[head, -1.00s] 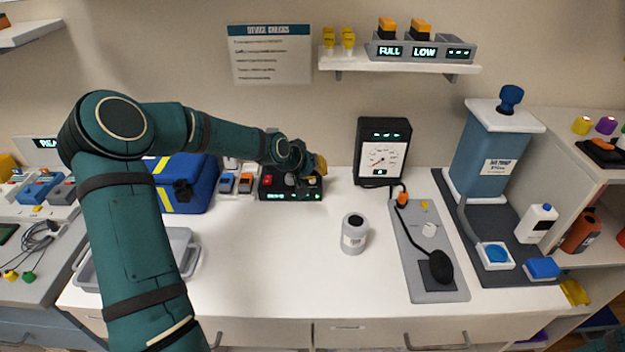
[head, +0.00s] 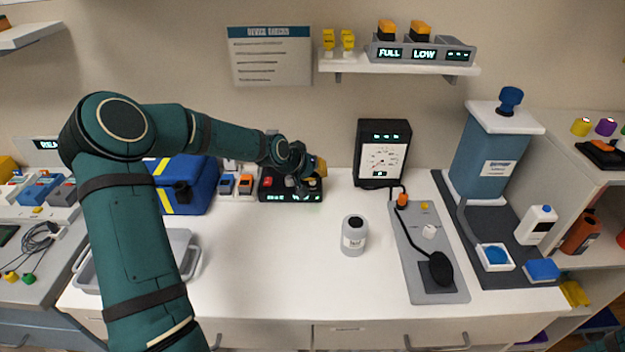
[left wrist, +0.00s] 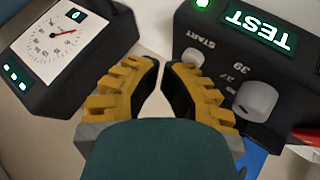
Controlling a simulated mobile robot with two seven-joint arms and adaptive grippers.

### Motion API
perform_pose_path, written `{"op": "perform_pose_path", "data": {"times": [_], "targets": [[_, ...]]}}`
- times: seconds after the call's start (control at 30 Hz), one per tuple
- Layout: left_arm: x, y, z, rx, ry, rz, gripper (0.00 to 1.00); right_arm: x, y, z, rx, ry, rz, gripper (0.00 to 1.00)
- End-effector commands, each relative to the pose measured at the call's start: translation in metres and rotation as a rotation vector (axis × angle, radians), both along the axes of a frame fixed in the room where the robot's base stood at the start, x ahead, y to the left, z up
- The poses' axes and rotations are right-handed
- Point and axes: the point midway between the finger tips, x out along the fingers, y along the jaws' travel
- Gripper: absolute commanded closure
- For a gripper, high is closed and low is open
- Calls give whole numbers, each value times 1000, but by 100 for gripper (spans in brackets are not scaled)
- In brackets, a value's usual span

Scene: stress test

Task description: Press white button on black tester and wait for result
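The black tester (head: 267,193) stands at the back of the white counter. In the left wrist view the black tester (left wrist: 222,62) has a lit green display (left wrist: 258,32) reading TEST and a green light. Its small white button (left wrist: 193,57), marked START, lies just beyond my fingertips. A grey knob (left wrist: 256,100) sits beside it. My left gripper (head: 317,170) is over the tester's right end; in the left wrist view its yellow-and-black fingers (left wrist: 164,64) come close together at the tips, with nothing between them. I cannot tell whether they touch the button. My right gripper is out of view.
A black gauge device (head: 382,127) stands right of the tester. A blue case (head: 190,195) is to its left, behind my arm. A grey panel (head: 415,270) with a black cable lies to the right.

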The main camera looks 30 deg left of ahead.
Motion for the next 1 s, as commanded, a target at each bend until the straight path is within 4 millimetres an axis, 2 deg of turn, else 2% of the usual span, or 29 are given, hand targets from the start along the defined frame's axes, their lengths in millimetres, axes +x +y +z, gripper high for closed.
{"op": "perform_pose_path", "data": {"times": [0.2,0.63,1.0], "targets": [[0,0,13,-1,0,1,100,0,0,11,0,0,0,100],[0,0,16,0,-1,1,100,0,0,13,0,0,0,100],[0,0,49,1,-1,0,100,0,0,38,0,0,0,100]]}}
